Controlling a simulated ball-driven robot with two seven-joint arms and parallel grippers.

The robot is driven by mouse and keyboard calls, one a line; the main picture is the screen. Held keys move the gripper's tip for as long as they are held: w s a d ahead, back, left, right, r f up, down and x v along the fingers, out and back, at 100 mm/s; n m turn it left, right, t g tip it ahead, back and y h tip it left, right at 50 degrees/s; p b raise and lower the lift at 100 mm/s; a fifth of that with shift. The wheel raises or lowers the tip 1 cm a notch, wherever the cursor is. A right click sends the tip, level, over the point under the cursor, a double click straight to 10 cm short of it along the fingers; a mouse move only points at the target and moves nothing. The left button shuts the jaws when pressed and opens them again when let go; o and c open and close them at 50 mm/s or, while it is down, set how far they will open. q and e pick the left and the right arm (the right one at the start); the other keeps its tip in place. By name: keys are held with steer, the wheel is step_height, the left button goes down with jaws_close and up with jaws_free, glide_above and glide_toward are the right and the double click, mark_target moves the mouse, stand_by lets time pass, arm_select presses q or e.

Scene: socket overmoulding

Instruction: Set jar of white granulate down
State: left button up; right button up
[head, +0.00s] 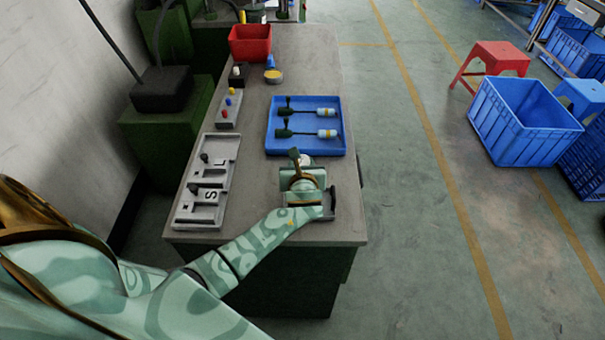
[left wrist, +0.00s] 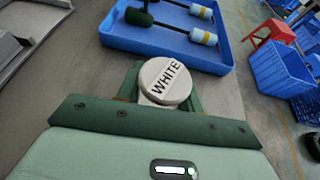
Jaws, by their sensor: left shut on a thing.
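My left gripper (head: 303,172) is over the front right part of the workbench, just in front of the blue tray. In the left wrist view the left gripper (left wrist: 158,98) is shut on the jar of white granulate (left wrist: 166,82), whose pale round lid reads "WHITE". The jar's body is mostly hidden by the fingers, and I cannot tell whether its base touches the bench. In the head view only a bit of the jar (head: 305,160) shows behind the gripper. My right gripper is in neither view.
The blue tray (head: 307,151) holds two dark green and pale blue socket parts. A grey mould fixture (head: 226,190) lies to the left, with a button panel (head: 229,108) behind it. A red bin (head: 250,42) and a small yellow-topped pot (head: 273,77) stand farther back.

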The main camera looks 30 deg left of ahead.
arm_select(q)
step_height(320, 180, down, 3)
steer(key=shift+r+b, duration=0.1)
steer(key=shift+b, duration=0.35)
steer(key=shift+r, duration=0.15)
steer(key=o, duration=1)
